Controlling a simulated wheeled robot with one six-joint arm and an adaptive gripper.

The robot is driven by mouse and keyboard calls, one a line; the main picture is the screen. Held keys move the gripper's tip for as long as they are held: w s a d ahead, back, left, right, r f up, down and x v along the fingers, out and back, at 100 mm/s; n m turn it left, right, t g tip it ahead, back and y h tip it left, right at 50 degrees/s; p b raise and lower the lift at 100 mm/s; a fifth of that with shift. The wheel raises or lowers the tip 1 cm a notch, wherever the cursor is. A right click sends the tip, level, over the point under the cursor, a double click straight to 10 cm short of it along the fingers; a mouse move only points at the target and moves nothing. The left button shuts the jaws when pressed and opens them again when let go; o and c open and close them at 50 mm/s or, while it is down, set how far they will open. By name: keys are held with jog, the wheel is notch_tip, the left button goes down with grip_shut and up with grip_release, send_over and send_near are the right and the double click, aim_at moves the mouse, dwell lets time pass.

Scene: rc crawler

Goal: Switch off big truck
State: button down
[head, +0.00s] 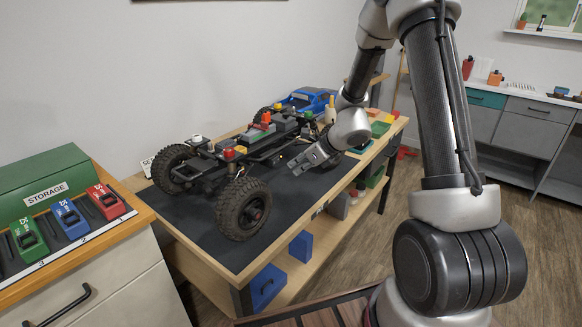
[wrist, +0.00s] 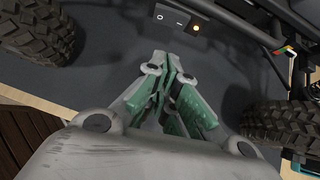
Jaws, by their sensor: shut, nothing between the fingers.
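The big truck (head: 262,143), a bare black chassis with large knobbly tyres, stands on the dark mat of the workbench. My gripper (head: 298,168) is beside the truck's near side, between its front and rear wheels. In the wrist view my gripper (wrist: 171,62) is shut and empty, its green-padded fingers together and pointing at the truck's side. A black rocker switch (wrist: 172,17) marked with a circle and a line sits on the chassis just beyond the fingertips, apart from them. A small orange light (wrist: 196,27) glows beside it. Which side of the rocker is pressed is unclear.
A tyre (wrist: 38,35) is left of my fingers and another tyre (wrist: 282,122) is right. A blue truck body (head: 306,98) lies at the bench's far end. A storage unit (head: 50,190) with red, blue and green packs stands at left.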

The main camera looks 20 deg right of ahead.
jog(key=v, duration=1)
jog(key=shift+a, duration=0.1)
